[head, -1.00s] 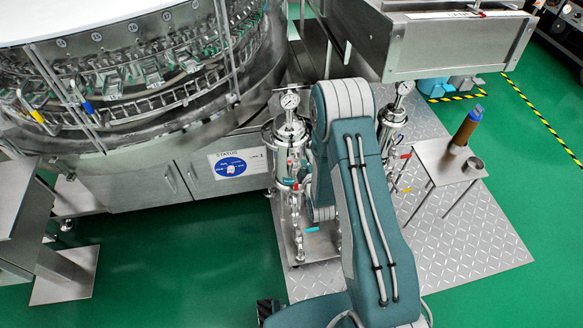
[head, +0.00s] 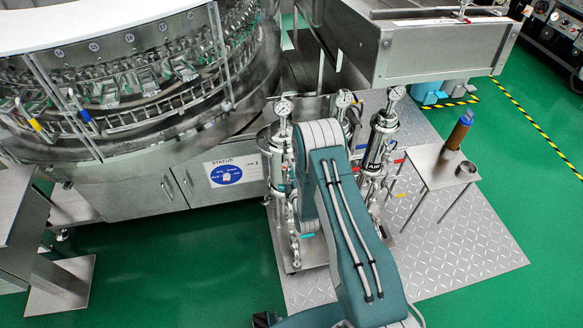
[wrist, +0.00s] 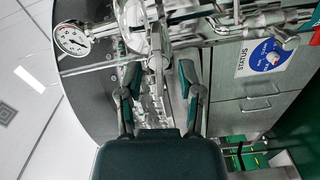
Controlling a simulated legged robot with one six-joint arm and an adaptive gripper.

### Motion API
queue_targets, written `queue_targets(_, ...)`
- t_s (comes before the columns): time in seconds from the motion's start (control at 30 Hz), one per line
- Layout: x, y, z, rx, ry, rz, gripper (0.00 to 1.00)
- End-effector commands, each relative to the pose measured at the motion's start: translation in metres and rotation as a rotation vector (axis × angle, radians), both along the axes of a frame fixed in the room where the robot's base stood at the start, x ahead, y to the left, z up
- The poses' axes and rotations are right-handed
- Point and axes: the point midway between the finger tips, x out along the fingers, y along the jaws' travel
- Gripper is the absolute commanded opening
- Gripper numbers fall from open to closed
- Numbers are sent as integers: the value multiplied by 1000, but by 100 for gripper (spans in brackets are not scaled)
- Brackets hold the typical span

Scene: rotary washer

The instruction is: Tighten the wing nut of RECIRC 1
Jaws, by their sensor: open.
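Steel filter housings with round gauges stand on a plate in the head view: a left one (head: 279,168), a right one (head: 379,145), and a middle one mostly hidden by my arm, its gauge (head: 343,98) showing. No RECIRC 1 label is legible. My gripper (wrist: 159,78) shows in the wrist view with its two fingers apart. Bright metal fittings (wrist: 155,42) lie ahead of and between the fingers; I cannot tell whether they touch or which part is the wing nut. A gauge (wrist: 72,39) is at upper left. In the head view my arm hides the gripper.
The round washer (head: 120,85) and its cabinet with a STATUS sign (head: 232,170) stand left of the housings. A steel box (head: 430,45) overhangs behind. A small side table (head: 430,167) holds a brown cylinder (head: 460,131). Green floor is clear in front.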

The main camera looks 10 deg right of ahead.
Motion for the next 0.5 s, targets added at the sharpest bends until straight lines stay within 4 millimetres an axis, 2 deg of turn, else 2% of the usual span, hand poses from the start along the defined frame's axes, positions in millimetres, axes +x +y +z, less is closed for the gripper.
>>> queue_targets(0.1,13,0,0,0,0,0,47)
queue_targets(0.2,17,0,0,0,1,0,47)
queue_targets(0.47,19,0,0,1,1,0,47)
queue_targets(0.5,19,0,0,1,1,0,29)
